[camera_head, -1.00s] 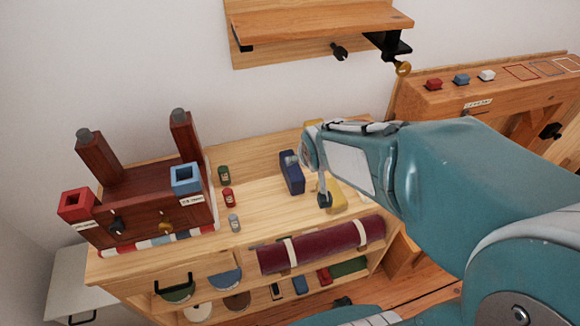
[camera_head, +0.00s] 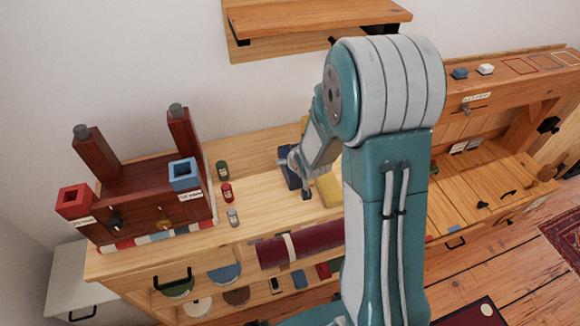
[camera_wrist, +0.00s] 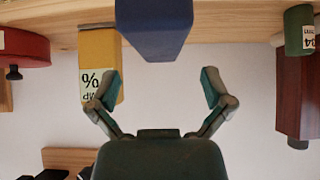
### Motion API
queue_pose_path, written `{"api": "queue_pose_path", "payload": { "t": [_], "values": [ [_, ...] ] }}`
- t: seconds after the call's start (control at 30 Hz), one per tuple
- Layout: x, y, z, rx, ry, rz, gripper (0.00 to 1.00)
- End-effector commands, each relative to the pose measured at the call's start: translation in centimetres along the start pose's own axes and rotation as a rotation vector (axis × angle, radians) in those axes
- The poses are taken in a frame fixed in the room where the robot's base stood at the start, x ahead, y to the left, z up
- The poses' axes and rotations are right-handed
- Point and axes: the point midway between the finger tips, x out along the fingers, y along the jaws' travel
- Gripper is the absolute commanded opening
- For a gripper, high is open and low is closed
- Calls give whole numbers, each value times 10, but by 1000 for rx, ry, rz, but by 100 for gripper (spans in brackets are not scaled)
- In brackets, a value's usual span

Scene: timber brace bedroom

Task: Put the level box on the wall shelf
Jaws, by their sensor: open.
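A dark blue box (camera_head: 287,165) stands on the wooden cabinet top, and a yellow box (camera_head: 330,190) stands to its right. I cannot tell from any readable label which one is the level box. My gripper (camera_head: 297,178) is at the blue box and partly covers it. In the wrist view, the blue box (camera_wrist: 154,28) is centred ahead of my open, empty gripper (camera_wrist: 160,88); a yellow labelled box (camera_wrist: 100,62) is to the left.
A dark red wooden stand (camera_head: 150,195) with two posts is at the cabinet's left. Small green (camera_head: 222,170), red (camera_head: 227,192) and grey (camera_head: 233,217) cans stand beside it. A maroon roll (camera_head: 300,245) lies along the front. A workbench (camera_head: 480,105) is at the right.

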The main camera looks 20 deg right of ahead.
Motion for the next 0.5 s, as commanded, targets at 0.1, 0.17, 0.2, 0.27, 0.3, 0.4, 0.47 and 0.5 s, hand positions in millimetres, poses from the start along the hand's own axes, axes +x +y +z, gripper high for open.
{"api": "queue_pose_path", "payload": {
  "t": [0.1, 0.17, 0.2, 0.27, 0.3, 0.4, 0.47, 0.5],
  "values": [
    [7, 0, 0, -1, 0, 0, 100],
    [10, 0, 1, -1, 0, 0, 100],
    [14, 0, 2, -1, -1, 0, 100],
    [22, 0, 4, -1, -2, 0, 100],
    [28, 0, 6, 0, -3, 0, 100],
    [42, 0, 8, 0, -2, 0, 100],
    [49, 0, 8, -1, -1, 0, 100],
    [53, 0, 7, -1, 0, 0, 100]
  ]
}}
